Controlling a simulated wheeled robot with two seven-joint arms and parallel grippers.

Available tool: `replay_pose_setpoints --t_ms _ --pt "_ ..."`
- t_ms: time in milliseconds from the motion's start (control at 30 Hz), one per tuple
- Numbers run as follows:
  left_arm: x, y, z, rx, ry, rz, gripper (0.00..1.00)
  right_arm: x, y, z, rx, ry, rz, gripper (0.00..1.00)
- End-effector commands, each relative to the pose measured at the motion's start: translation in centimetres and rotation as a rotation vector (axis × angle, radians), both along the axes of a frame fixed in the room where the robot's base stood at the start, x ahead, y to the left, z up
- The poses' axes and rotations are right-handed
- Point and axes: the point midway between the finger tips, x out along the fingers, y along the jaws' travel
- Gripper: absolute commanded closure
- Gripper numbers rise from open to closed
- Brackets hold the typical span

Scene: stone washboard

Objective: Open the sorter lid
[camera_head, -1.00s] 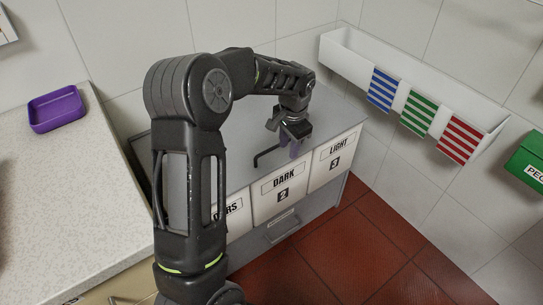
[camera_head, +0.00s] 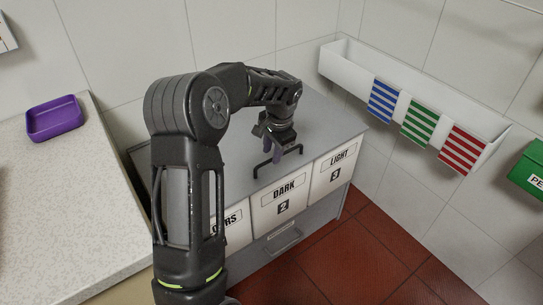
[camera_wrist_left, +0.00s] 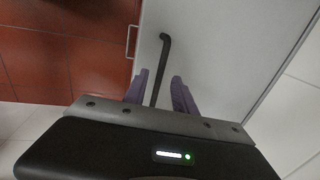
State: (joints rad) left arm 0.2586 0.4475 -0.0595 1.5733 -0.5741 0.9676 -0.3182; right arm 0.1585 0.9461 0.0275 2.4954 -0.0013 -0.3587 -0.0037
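The sorter (camera_head: 318,214) is a grey cabinet with white fronts labelled "DARK 2", "LIGHT 3" and one partly hidden ending in "RS". Its flat grey lid (camera_head: 325,120) lies closed on top. A thin black bar handle (camera_head: 262,166) stands near the lid's front edge. My left gripper (camera_head: 274,155) is over the handle, pointing down. In the left wrist view its purple fingers (camera_wrist_left: 159,92) are apart, with the black handle (camera_wrist_left: 164,50) running between them. Whether a finger touches the handle cannot be told. My right gripper is in neither view.
A pale counter (camera_head: 60,200) with a purple tray (camera_head: 54,118) stands at the left. A white wall trough (camera_head: 345,68) with blue, green and red striped cards hangs at the right, near a green box (camera_head: 528,170). Red tile floor (camera_head: 355,265) is clear in front.

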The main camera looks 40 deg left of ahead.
Motion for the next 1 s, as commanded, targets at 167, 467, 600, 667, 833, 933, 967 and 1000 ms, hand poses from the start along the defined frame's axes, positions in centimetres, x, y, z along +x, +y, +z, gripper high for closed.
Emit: replay_pose_setpoints --t_ms 167,467,600,667,833,933,967,1000 --pt "0.1 0.3 -1.8 0.000 0.001 0.000 0.68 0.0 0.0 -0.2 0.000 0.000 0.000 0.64" --pt "0.1 0.4 -2.0 0.000 0.000 0.000 0.68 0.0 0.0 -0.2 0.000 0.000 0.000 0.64" --pt "0.1 0.4 -2.0 0.000 0.000 0.000 0.78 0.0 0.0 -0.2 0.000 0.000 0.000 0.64" --pt "0.1 0.4 -2.0 0.000 0.000 0.000 0.83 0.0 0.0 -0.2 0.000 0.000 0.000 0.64" --pt "0.1 0.4 -2.0 0.000 0.000 0.000 0.97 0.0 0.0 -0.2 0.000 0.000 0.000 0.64" --pt "0.1 0.4 -2.0 0.000 0.000 0.000 1.00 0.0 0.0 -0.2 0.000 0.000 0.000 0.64" --pt "0.1 0.4 -2.0 0.000 0.000 0.000 1.00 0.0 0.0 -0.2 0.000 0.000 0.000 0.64" --pt "0.1 0.4 -2.0 0.000 0.000 0.000 1.00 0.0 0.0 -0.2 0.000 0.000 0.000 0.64"
